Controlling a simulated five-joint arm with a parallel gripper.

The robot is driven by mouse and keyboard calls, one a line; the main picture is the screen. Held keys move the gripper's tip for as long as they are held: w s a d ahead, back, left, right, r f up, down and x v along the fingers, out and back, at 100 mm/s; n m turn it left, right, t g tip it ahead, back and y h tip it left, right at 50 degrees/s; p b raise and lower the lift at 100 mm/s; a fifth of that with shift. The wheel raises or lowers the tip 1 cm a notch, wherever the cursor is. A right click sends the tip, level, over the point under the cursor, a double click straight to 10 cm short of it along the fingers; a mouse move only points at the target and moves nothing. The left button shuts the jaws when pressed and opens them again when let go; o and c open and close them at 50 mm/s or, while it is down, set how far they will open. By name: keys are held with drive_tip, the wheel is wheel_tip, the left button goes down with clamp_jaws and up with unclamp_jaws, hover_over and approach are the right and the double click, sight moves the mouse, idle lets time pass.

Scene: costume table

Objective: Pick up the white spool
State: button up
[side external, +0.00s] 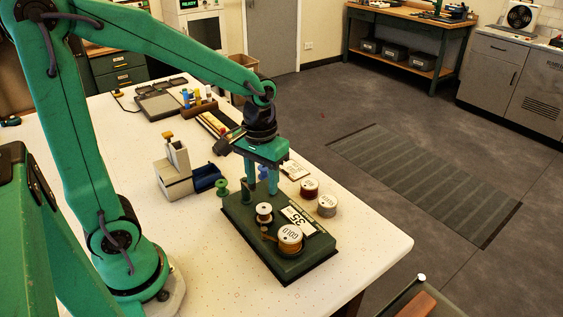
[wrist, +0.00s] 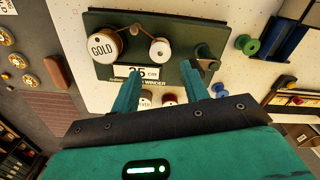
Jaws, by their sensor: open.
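The white spool (side external: 264,212) stands on a dark green winder base (side external: 247,234). In the wrist view the white spool (wrist: 160,49) shows between the gold spool and a dark post, just beyond the fingertips. A thread line runs between it and the gold spool. My gripper (side external: 260,196) is open and empty, with its fingers pointing down over the far part of the base. In the wrist view my gripper (wrist: 163,69) has its two green fingers apart, and the white spool lies roughly in line with the gap. It appears untouched.
The gold spool (side external: 290,238) sits on the base beside a "35 cm" label (side external: 298,217). Red (side external: 309,187) and silver (side external: 327,205) spools stand to the right. The table's front right is clear.

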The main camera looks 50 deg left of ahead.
sight(263, 208)
drive_tip(key=shift+f, duration=1.3)
drive_tip(key=shift+f, duration=2.6)
drive_tip(key=shift+c, duration=0.5)
drive_tip(key=c, duration=0.7)
drive_tip(key=shift+r, duration=0.15)
